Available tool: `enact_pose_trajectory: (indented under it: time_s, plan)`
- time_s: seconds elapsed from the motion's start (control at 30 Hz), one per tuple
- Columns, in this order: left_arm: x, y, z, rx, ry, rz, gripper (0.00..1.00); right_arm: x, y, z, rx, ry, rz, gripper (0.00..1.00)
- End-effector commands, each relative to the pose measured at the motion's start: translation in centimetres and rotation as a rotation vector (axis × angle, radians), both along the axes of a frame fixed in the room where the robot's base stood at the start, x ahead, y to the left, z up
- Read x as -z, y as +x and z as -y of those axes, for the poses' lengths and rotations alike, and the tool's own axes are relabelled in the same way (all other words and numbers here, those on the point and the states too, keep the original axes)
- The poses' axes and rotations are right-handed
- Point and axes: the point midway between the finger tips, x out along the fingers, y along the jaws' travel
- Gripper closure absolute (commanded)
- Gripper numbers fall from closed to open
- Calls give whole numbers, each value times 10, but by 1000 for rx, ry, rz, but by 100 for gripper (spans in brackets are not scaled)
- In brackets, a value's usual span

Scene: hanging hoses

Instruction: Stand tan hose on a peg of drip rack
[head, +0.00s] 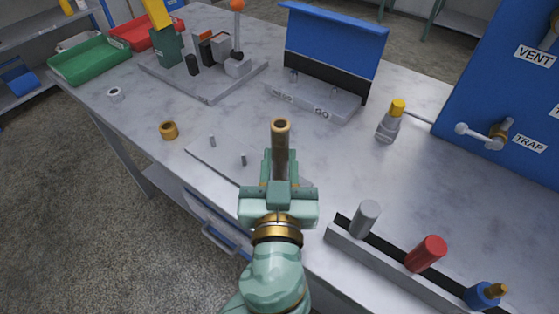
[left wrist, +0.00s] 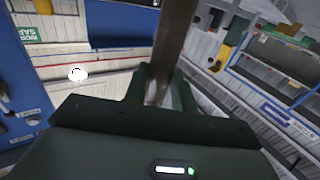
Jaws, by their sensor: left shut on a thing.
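The tan hose (head: 281,145) is a short brown tube with an open round top end. My left gripper (head: 280,180) is shut on it and holds it roughly upright. The hose also shows between the fingers in the left wrist view (left wrist: 176,40). My gripper hides the plate's right part and the hose's lower end. My right gripper is not in view.
A tan ring (head: 169,130) and a white ring (head: 114,94) lie at left. A holder with grey, red (head: 427,253) and blue cylinders stands at front right. A yellow-capped bottle (head: 391,120) and blue panel stand right. The table (head: 330,150) around the bottle is clear.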

Motion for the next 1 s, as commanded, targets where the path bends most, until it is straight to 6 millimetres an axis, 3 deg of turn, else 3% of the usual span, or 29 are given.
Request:
enact_pose_trajectory:
  time_s: [0.6, 1.0]
  plan:
    - [-33, 0, 0, -1, -2, 3, 97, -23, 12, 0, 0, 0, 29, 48]
    - [-32, 0, 0, -1, -2, 2, 97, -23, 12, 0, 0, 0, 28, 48]
